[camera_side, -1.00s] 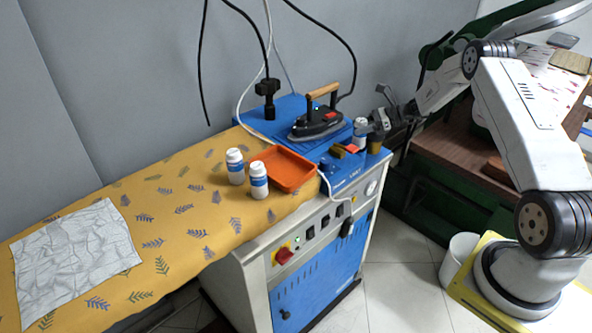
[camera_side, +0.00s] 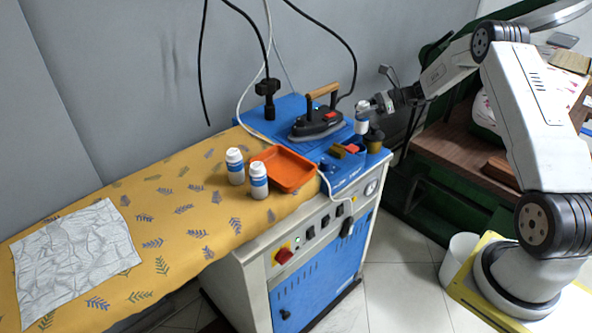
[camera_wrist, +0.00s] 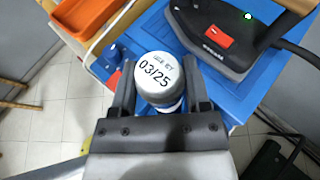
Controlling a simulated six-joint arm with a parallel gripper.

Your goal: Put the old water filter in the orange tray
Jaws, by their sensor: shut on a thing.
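My gripper (camera_side: 372,104) is shut on a white filter canister (camera_side: 361,121) with a blue band, above the right end of the blue panel. In the wrist view the canister's cap (camera_wrist: 157,74) reads "03/25" and sits between the two fingers of my gripper (camera_wrist: 160,84). The empty orange tray (camera_side: 289,172) lies to the left and nearer the front; its corner also shows in the wrist view (camera_wrist: 84,14). Two similar white canisters with blue bands, one (camera_side: 235,165) and another (camera_side: 258,180), stand upright on the yellow cloth left of the tray.
An iron (camera_side: 318,122) with a wooden handle stands left of the held canister. A dark cup-shaped part (camera_side: 374,140) and small red and tan items (camera_side: 350,148) lie close below it. Black cables hang above. A silver cloth (camera_side: 75,258) lies far left.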

